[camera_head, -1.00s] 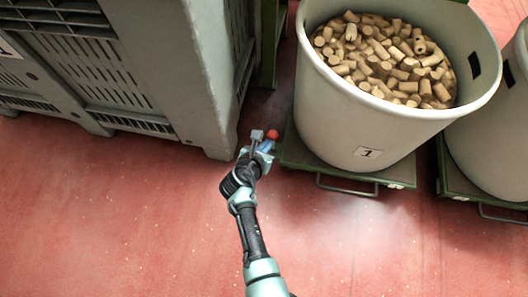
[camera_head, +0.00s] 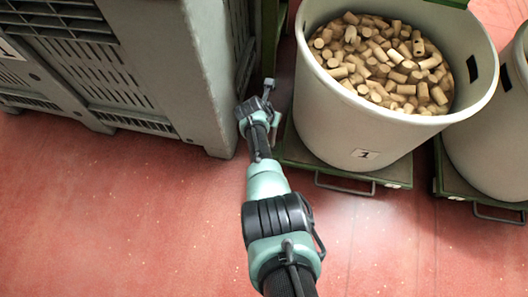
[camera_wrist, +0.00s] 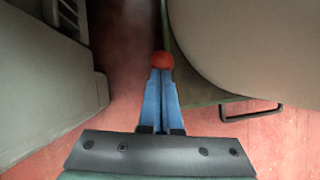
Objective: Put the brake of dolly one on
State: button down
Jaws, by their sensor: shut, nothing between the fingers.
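Dolly one (camera_head: 298,152) is a low green platform under the bin labelled 1. Its edge also shows in the wrist view (camera_wrist: 205,117). A red ball knob (camera_wrist: 163,60) shows at the left side of the dolly in the wrist view; I take it to be the brake's handle. My gripper (camera_wrist: 161,72) has its blue fingers shut together, with the tips right at the knob in the picture. I cannot tell whether they touch it. In the head view my gripper (camera_head: 266,88) reaches into the gap left of the bin, and the knob is hidden there.
The round bin (camera_head: 325,110) full of corks stands on the dolly. A dolly handle (camera_head: 345,187) sticks out in front. A large grey crate (camera_head: 205,75) closes the gap on the left. Another bin (camera_head: 490,150) stands at right. The red floor in front is clear.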

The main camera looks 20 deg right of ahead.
jog(key=shift+w+d, duration=0.2)
jog(key=shift+w, duration=0.1)
jog(key=shift+d+r, duration=0.1)
jog(key=shift+r, duration=0.1)
jog(key=a+p+v, duration=0.1)
jog(key=p+v, duration=1.2)
jog(key=shift+f, duration=0.25)
jog(key=shift+s+d, duration=0.1)
dwell(0.4)
